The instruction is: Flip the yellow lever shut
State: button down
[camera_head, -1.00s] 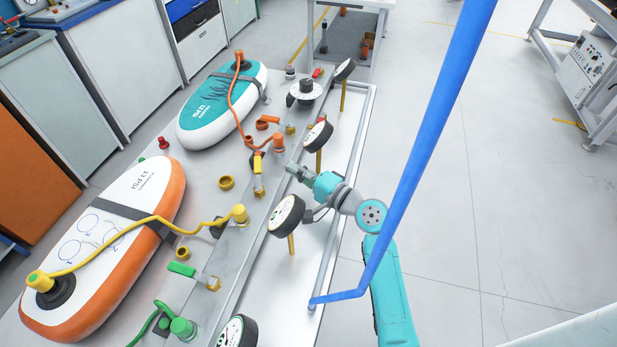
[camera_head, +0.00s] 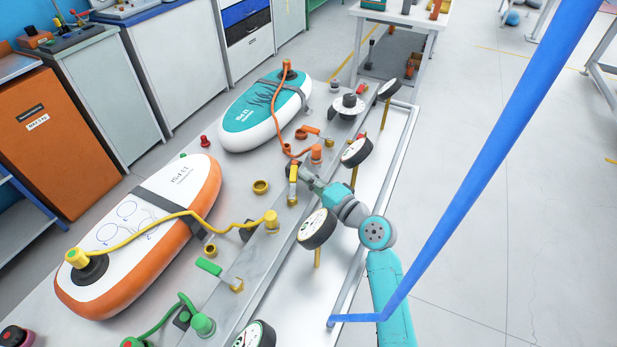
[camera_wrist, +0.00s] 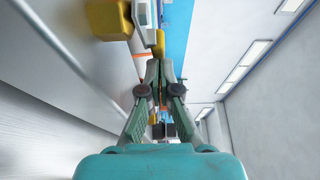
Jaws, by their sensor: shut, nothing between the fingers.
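The yellow lever (camera_head: 293,173) sits on a small valve with a pale body and a brass-coloured end, on the metal rail in the middle of the head view. It points up the picture. My gripper (camera_head: 308,171) is just to the right of the lever, its fingers closed together with nothing between them. In the wrist view, the shut fingertips (camera_wrist: 158,66) are close below a yellow part (camera_wrist: 159,42), which looks like the lever. A brass-yellow block (camera_wrist: 108,18) is up and left of them. I cannot tell whether the fingers touch the lever.
A round gauge (camera_head: 316,229) stands close to my wrist, and another gauge (camera_head: 356,152) is beyond it. A yellow hose (camera_head: 180,216) runs to the orange-edged board (camera_head: 85,294). A teal board (camera_head: 262,108) lies behind. A green lever (camera_head: 208,267) is nearer on the rail.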

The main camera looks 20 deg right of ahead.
aim_at(294, 173)
jog(key=shift+w+a+n+g+y, duration=0.1)
jog(key=shift+w+n+g+y, duration=0.2)
jog(key=shift+n+y, duration=0.3)
jog(key=shift+w+a+n+g+y, duration=0.15)
jog(key=shift+w+n+g+y, duration=0.2)
jog(key=shift+y, duration=0.35)
jog(key=y, duration=0.1)
jog(key=n+g+y, duration=0.1)
jog(key=a+n+g+y, duration=0.1)
jog(key=shift+w+n+g, duration=0.25)
jog(key=shift+w, duration=0.05)
jog(key=shift+w+a, duration=0.3)
jog(key=shift+a, duration=0.5)
